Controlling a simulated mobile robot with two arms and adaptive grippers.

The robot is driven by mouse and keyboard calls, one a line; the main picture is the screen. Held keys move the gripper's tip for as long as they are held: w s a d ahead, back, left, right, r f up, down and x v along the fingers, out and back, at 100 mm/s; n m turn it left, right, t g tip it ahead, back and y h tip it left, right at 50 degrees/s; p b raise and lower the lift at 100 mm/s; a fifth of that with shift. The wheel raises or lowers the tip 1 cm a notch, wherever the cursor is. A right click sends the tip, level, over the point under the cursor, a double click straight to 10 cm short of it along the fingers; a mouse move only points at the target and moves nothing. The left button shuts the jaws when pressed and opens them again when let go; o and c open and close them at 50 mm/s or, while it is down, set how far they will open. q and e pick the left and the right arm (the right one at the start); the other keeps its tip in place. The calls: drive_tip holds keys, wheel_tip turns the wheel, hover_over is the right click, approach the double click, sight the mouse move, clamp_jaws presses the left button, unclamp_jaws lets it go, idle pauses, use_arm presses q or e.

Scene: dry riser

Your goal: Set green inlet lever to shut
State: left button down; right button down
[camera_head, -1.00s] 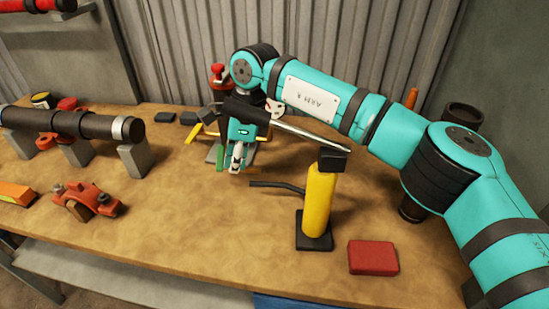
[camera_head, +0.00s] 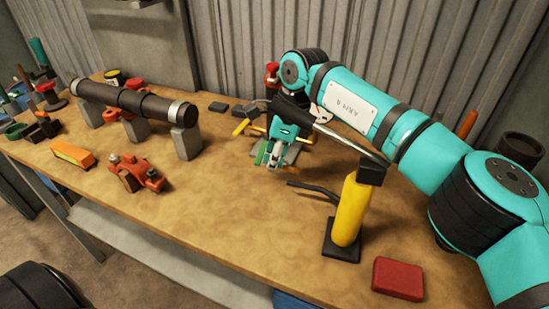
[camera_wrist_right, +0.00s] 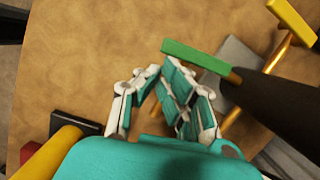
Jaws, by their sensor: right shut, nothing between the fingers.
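The green inlet lever (camera_wrist_right: 197,55) is a short flat green bar on a brass stem beside a dark cylindrical body (camera_wrist_right: 285,100) in the right wrist view. In the head view the lever (camera_head: 261,154) is a small green strip, partly hidden by my right gripper (camera_head: 269,165). My right gripper (camera_wrist_right: 161,70) is shut and empty. In the wrist view its fingertips lie just left of the green bar, very close; I cannot tell whether they touch. My left gripper is not in view.
A yellow lever (camera_wrist_right: 292,18) lies beyond the green one. A yellow cylinder (camera_head: 349,210) with a black handle stands under my right forearm, near a red block (camera_head: 398,278). A dark pipe (camera_head: 130,101) rests on blocks at left. The front-middle of the bench (camera_head: 235,215) is clear.

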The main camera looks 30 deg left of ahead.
drive_tip(key=shift+w+p, duration=0.5)
drive_tip(key=shift+w, duration=0.2)
